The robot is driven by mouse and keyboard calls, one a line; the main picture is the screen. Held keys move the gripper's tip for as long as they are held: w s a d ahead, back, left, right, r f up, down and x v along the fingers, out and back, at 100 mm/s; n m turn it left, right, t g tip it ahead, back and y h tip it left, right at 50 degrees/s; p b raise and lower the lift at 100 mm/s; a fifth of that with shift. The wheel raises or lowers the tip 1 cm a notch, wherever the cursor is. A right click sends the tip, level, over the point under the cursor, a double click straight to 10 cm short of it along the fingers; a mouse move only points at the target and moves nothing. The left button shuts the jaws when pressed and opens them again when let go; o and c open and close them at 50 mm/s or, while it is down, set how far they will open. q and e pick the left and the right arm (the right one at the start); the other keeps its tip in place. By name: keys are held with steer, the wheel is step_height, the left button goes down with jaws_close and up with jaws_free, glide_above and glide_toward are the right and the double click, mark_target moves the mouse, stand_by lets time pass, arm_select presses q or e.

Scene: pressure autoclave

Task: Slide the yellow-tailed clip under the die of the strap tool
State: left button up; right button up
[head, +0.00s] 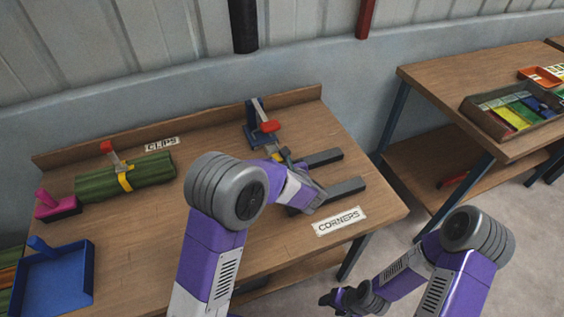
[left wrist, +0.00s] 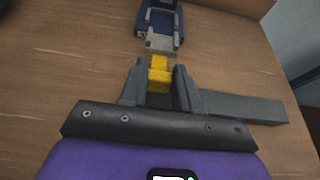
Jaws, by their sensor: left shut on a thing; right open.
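The strap tool (head: 262,125), blue with a red handle, stands at the back right of the bench. Its blue frame (left wrist: 160,18) is at the top of the left wrist view. My left gripper (left wrist: 160,92) is shut on the yellow tail of the clip (left wrist: 159,74), just in front of the tool; the yellow also shows in the head view (head: 276,155). A grey metal piece (left wrist: 160,42) lies between the yellow tail and the blue frame; I cannot tell whether it belongs to clip or tool. The die is not clearly visible. My right gripper (head: 352,299) is open and empty, off the bench.
Two dark bars (head: 346,188) lie right of my left gripper, near the CORNERS label (head: 339,221). A green bundle (head: 145,172) with a yellow strap, a pink item (head: 56,205) and a blue tray (head: 88,250) are at left. A second bench (head: 440,80) stands at right.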

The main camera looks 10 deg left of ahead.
mark_target(271, 149)
arm_select(q)
steer(key=shift+f+b+x, duration=0.15)
steer(key=shift+b+x, duration=0.15)
steer(key=shift+x, duration=0.9)
steer(key=shift+f+b+x, duration=0.15)
steer(key=shift+b+x, duration=0.15)
steer(key=shift+x, duration=0.9)
steer(key=shift+w+a+f+p, duration=0.1)
steer(key=shift+w+a, duration=0.3)
steer(key=shift+w, duration=0.2)
steer(key=shift+w+a+f+p, duration=0.15)
steer(key=shift+w+a, duration=0.25)
steer(key=shift+w, duration=0.2)
steer(key=shift+w+a+r+p, duration=0.1)
steer(key=shift+w+a, duration=0.3)
steer(key=shift+w, duration=0.2)
steer(key=shift+w+a+f, duration=0.1)
steer(key=shift+w+a, duration=0.35)
steer(key=shift+w, duration=0.2)
steer(key=shift+w+a, duration=0.4)
steer(key=shift+w, duration=0.2)
steer(key=o, duration=1.1)
